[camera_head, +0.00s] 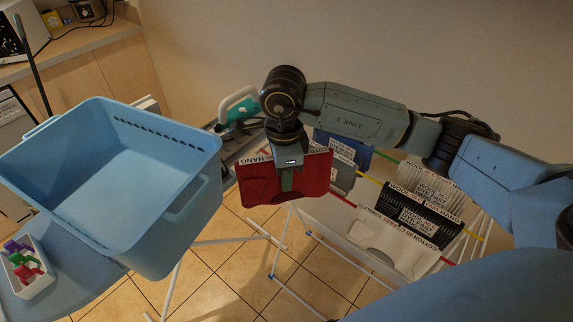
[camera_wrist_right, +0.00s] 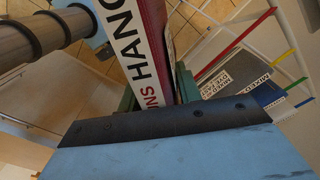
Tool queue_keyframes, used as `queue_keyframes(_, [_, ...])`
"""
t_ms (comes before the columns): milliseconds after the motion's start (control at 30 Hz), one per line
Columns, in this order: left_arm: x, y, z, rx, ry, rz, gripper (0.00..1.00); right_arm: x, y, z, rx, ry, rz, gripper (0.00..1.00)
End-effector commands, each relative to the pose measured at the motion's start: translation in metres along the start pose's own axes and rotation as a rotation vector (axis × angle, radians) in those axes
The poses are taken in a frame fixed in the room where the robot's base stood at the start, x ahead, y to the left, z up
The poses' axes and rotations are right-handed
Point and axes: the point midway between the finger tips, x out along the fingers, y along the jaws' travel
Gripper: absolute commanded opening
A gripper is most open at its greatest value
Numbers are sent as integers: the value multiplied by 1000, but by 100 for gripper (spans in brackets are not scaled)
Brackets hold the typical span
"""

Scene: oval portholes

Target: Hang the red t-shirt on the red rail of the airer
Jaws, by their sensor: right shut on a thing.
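The red t-shirt (camera_head: 258,187) hangs from my right gripper (camera_head: 287,182), which is shut on its upper edge, at the left end of the airer. A white strip lettered "HANG" runs along that edge; it also shows in the right wrist view, where the shirt (camera_wrist_right: 156,20) sits between the green fingers. The red rail (camera_head: 343,199) shows bare just right of the shirt, with a white garment (camera_head: 395,242) farther along it. In the right wrist view the red rail (camera_wrist_right: 236,45) runs beside the shirt, apart from it. My left gripper is not in view.
A black garment (camera_head: 415,217), a pale one (camera_head: 428,182), a grey one (camera_head: 342,178) and a blue one (camera_head: 352,152) hang on the other rails. An empty blue basket (camera_head: 165,225) and a white tray (camera_head: 42,283) of coloured pegs stand left.

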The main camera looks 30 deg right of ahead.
Motion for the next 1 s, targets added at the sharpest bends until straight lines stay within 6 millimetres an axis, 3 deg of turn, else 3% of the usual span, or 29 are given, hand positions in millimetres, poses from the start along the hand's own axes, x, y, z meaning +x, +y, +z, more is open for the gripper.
queue_keyframes(200, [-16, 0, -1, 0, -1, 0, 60, -2, 0, -3, 496, 1, 0, 8])
queue_keyframes(400, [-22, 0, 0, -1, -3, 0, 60, 0, 0, -5, 796, 2, -2, 8])
queue_keyframes(600, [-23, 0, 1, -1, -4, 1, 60, 1, -1, -7, 901, 3, -3, 8])
queue_keyframes(1000, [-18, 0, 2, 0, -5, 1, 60, 2, -17, -28, 904, 3, -3, 8])
